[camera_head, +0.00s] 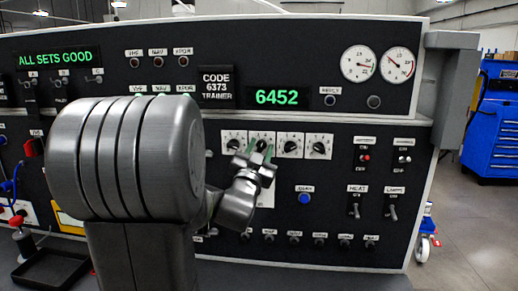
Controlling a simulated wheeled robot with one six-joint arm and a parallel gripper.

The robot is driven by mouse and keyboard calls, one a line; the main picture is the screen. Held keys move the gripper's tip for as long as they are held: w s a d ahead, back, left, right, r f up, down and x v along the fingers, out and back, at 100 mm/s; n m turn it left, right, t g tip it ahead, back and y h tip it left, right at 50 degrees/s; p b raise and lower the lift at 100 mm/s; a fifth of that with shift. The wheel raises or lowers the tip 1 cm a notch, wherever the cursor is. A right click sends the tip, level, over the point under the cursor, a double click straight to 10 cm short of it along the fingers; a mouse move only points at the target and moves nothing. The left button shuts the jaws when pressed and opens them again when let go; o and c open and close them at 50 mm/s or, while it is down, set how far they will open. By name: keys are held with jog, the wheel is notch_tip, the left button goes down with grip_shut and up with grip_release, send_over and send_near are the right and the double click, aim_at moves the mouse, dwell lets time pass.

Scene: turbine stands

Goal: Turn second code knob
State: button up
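A row of code knobs on small white dial plates sits on the black panel, right of my arm. The second code knob (262,144) is black and partly covered by my gripper. My gripper (259,150) is at this knob, with its green fingertips a little apart on either side of it. I cannot tell whether they touch the knob. The first knob (233,143) is to the left, and the third (291,146) and fourth (319,147) are to the right. A display (277,97) above reads 6452 in green.
A blue push button (304,199) and a row of small switches lie below the knobs. Toggle switches (393,212) and two round gauges (361,64) are at right. A black tray (50,270) is at lower left. My arm hides much of the left panel.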

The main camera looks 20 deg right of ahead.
grip_shut()
jog(key=shift+f+n+b, duration=0.2)
jog(key=shift+n+b, duration=0.2)
jog(key=shift+b, duration=0.2)
jog(key=shift+f+n+t+y+b, duration=0.15)
jog(key=shift+n+t+y+b, duration=0.25)
jog(key=shift+n+b, duration=0.45)
jog(key=n+t+b, duration=0.1)
jog(key=n+b, duration=0.1)
jog(key=shift+s+y+b, duration=0.1)
jog(key=shift+y+b, duration=0.3)
jog(key=n+t+y+b, duration=0.1)
jog(key=n+b, duration=0.2)
jog(key=shift+d+y, duration=0.1)
jog(key=shift+y, duration=0.2)
jog(key=n+y+b, duration=0.1)
jog(key=n, duration=0.1)
jog(key=n+y+b, duration=0.1)
jog(key=shift+r+n+b, duration=0.2)
jog(key=shift+n+b, duration=0.15)
jog(key=shift+b, duration=0.05)
jog(key=shift+r+n+t, duration=0.1)
jog(key=shift+n+t, duration=0.2)
